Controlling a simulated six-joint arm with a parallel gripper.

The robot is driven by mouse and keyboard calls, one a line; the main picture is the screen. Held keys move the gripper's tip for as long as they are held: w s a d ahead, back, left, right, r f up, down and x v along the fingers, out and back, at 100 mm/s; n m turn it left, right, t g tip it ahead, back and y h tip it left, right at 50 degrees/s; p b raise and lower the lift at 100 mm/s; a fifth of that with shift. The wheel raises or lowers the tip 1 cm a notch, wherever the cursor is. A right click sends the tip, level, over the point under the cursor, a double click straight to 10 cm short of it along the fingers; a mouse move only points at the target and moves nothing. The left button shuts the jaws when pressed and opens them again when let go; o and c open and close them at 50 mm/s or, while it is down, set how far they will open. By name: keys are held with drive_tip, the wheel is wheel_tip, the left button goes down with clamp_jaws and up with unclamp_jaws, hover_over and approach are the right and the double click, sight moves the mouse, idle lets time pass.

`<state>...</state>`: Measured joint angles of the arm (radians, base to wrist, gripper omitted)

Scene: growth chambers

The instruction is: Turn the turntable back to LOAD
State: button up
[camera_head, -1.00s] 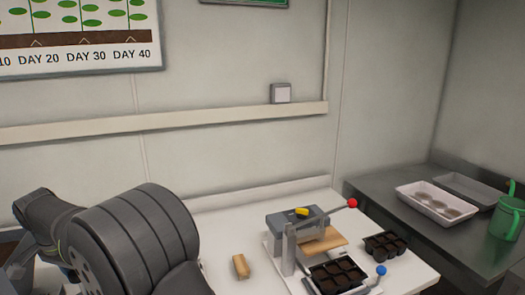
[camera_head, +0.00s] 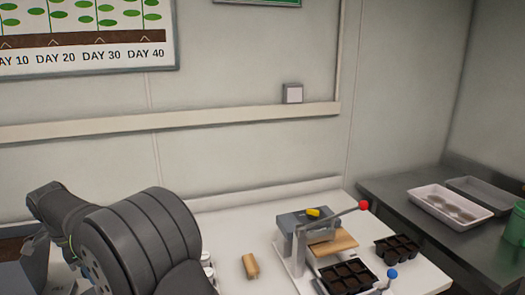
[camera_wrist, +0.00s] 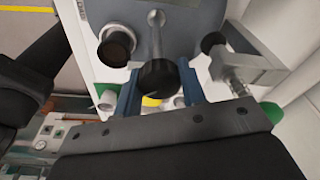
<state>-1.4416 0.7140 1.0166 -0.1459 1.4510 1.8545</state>
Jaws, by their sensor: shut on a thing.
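In the wrist view, my gripper (camera_wrist: 160,90) has its two blue fingers on either side of a black knob (camera_wrist: 158,77), and it is shut on that knob. The knob sits on the end of a metal rod that runs up to a grey plate (camera_wrist: 185,15), which looks like the turntable. No LOAD mark can be read. The head view does not show my gripper; my arm fills its lower left.
In the wrist view, a metal bracket (camera_wrist: 240,72) stands close on the right. In the head view, a lever press (camera_head: 300,225) with a red-knobbed lever, a wooden block (camera_head: 250,266) and dark cell trays (camera_head: 397,247) stand on the white table. White cups sit beside my arm.

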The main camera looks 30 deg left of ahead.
drive_tip(key=shift+m, duration=0.4)
drive_tip(key=m, duration=0.6)
drive_tip(key=shift+g+h, duration=0.3)
drive_tip(key=shift+h, duration=0.1)
drive_tip(key=o, duration=0.6)
drive_tip(key=shift+r, duration=0.1)
drive_tip(key=shift+r, duration=3.4)
